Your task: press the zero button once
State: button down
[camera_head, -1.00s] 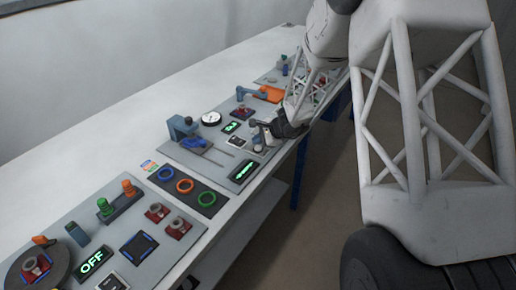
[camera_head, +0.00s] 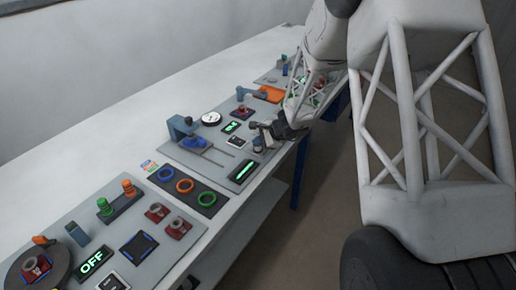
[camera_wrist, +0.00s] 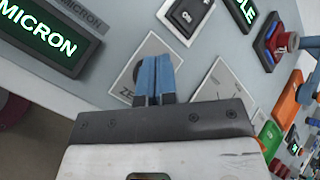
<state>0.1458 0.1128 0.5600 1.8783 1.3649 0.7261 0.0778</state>
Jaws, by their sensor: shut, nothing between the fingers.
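The zero button's square plate (camera_wrist: 122,92) lies on the grey panel in the wrist view, its label partly showing as "ZE". The button itself is mostly hidden behind my fingers, with a dark round edge (camera_wrist: 138,72) showing beside them. My gripper (camera_wrist: 156,62) is shut and empty, its blue fingertips together over the plate. I cannot tell whether the tips touch the button.
A green-lit "MICRON" display (camera_wrist: 45,38) is left of my fingers. A rocker switch plate (camera_wrist: 186,15) lies just beyond them, and another plate (camera_wrist: 222,82) lies to the right. A red knob (camera_wrist: 284,42) and an orange tray (camera_wrist: 288,106) are farther right.

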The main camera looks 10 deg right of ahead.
aim_at(258, 149)
jog(key=shift+f, duration=0.45)
dwell(0.9)
jog(key=shift+r, duration=0.85)
jog(key=shift+r, duration=0.1)
jog(key=shift+r, duration=2.4)
jog(key=shift+r, duration=0.1)
